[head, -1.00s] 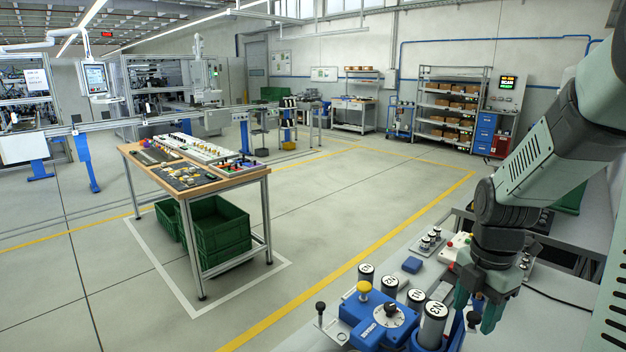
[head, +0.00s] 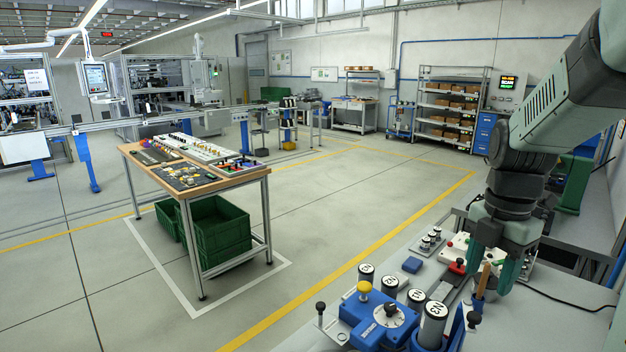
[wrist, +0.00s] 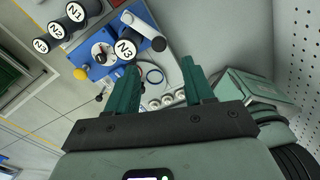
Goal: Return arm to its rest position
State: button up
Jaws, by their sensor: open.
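My gripper (head: 490,268) is at the right of the head view, above the grey worktable (head: 560,325). Its green fingers point down and stand apart, with nothing held between them. A small blue holder with a wooden handle (head: 483,281) shows between and behind the fingers; I cannot tell how far apart they are in depth. In the wrist view my gripper (wrist: 163,78) is open, with a clear gap between the fingertips.
A blue fixture with a dial (head: 378,318) and several labelled cylinders stand near the table's front. A red button (head: 457,266) and a small blue block (head: 412,264) lie beside my gripper. A wooden-topped bench (head: 190,165) stands across the clear floor.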

aim_at(475, 316)
notch_tip(475, 316, down, 9)
jog(key=shift+a+r, duration=0.1)
jog(key=w+a+m, duration=0.1)
jog(key=m, duration=0.2)
jog(key=w+a+m, duration=0.1)
jog(key=m, duration=0.3)
jog(key=w+a+m, duration=0.1)
jog(key=w+m, duration=0.1)
jog(key=m, duration=0.1)
jog(key=shift+a+r, duration=0.1)
jog(key=shift+a, duration=0.3)
jog(key=w+m, duration=0.1)
jog(key=m, duration=0.1)
jog(key=w+m, duration=0.1)
jog(key=shift+a+m, duration=0.15)
jog(key=shift+m, duration=0.25)
notch_tip(475, 316, up, 10)
